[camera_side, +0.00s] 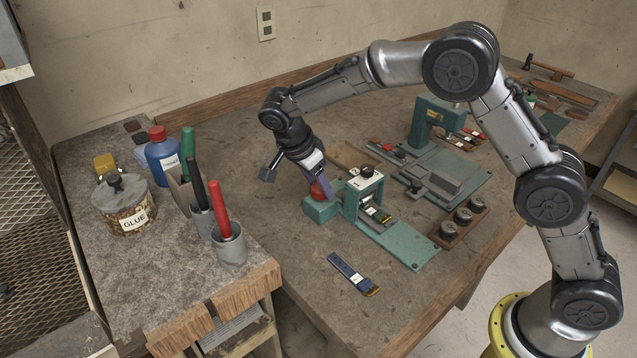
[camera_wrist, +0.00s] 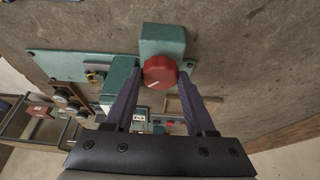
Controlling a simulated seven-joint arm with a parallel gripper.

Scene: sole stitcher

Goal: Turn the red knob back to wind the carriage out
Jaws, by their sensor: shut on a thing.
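The red knob (camera_side: 317,191) sits on a green block (camera_side: 320,211) at the left end of the green stitcher (camera_side: 363,190). My gripper (camera_side: 324,188) reaches down to it from above, and its fingers partly cover it in the side view. In the wrist view the knob (camera_wrist: 159,72), with a pale pointer line, lies between the tips of my gripper (camera_wrist: 160,76). The gripper is shut on it. The carriage (camera_side: 378,214) is under the stitcher head, with a dark piece on it, partly hidden by the frame. The green base plate (camera_side: 412,247) extends to the right.
A wooden rack of spools (camera_side: 463,218) stands right of the base plate. Another green machine (camera_side: 425,120) stands behind. A glue pot (camera_side: 124,205) and pen cups (camera_side: 229,245) are on the left bench.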

